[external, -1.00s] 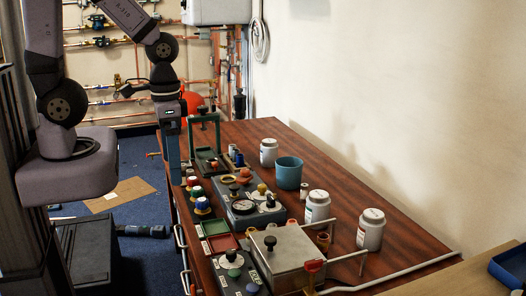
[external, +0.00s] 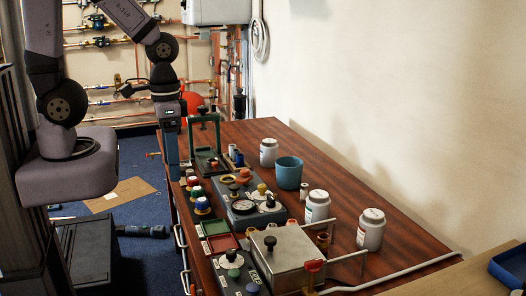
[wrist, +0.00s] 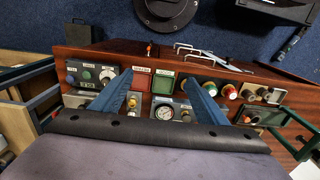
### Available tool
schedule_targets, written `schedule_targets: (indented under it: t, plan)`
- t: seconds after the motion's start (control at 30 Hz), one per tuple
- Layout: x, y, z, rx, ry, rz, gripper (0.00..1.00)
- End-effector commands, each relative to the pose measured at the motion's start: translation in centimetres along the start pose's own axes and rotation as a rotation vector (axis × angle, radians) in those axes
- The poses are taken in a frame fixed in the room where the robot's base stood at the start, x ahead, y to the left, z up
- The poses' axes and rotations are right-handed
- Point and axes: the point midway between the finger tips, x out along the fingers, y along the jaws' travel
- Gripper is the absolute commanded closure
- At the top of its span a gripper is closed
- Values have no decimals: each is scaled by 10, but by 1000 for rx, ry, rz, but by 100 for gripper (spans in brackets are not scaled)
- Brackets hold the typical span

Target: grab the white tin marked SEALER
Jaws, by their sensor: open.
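Three white tins stand upright on the wooden bench in the external view: one at the back (external: 268,153), one in the middle (external: 317,207) and one at the front right (external: 371,230). Their label text is too small to read, so I cannot tell which is marked SEALER. My gripper (external: 172,164) hangs at the bench's left edge, well to the left of all three tins. In the wrist view its two blue fingers (wrist: 157,77) are spread apart with nothing held between them.
A blue cup (external: 289,173) stands between the back and middle tins. Control boxes with knobs, a gauge and a green frame (external: 190,135) fill the bench's left side. A metal box (external: 286,262) with handles is at the front. Bare wood lies along the wall side.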

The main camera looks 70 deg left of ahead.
Motion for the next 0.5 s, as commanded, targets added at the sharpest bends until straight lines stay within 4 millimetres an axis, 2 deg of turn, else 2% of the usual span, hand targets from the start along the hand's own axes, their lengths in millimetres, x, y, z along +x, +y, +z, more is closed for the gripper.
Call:
schedule_targets:
  t: [0.17, 0.27, 0.37, 0.5]
  plan:
    - [12, 2, -16, 3, 41, 4, 32]
    - [29, 6, -42, 8, 111, 9, 32]
    - [51, 11, -81, 11, 220, 17, 32]
    - [84, 21, -149, 15, 420, 27, 32]
